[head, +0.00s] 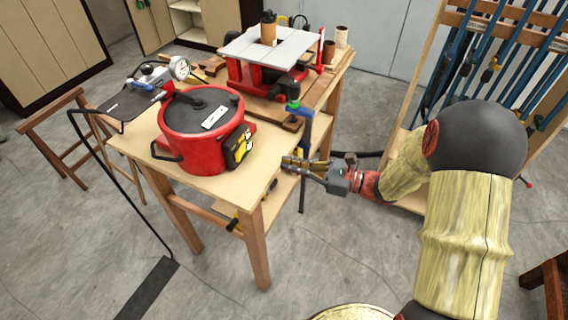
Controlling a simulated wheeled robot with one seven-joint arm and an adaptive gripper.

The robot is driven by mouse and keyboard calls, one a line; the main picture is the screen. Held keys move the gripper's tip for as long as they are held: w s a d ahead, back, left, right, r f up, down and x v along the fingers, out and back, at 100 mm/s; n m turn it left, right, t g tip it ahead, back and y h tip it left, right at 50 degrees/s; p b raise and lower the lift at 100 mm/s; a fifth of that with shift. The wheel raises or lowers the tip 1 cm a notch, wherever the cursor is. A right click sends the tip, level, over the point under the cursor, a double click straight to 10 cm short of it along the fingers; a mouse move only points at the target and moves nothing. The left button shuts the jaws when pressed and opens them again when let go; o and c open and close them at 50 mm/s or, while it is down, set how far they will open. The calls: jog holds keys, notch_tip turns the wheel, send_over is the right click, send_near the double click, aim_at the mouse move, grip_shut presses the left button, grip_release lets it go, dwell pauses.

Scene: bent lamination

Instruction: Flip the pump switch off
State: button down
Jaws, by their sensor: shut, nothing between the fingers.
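A red round pot-like vessel (201,133) with a black lid (203,111) stands on the wooden table. A black and yellow piece (240,147) sits on its right side; it may carry the pump switch, but the switch lever and its position are too small to tell. A white-faced dial gauge (180,68) and metal fittings stand behind the vessel. My gripper (285,164) is shut and empty, pointing left, off the table's right edge. It appears right of the black and yellow piece with a gap between them.
The wooden table (255,192) has a second red machine with a grey top (270,48) at the back. A blue clamp (305,125) hangs at the table edge near my gripper. A clamp rack (525,70) stands right. A black stand (148,285) is front left.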

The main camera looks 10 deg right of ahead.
aim_at(241, 154)
jog(key=b+x, duration=0.3)
jog(key=x, duration=0.8)
jog(key=shift+w+a+f, duration=0.1)
jog(key=shift+w+a, duration=0.05)
jog(key=shift+a, duration=0.2)
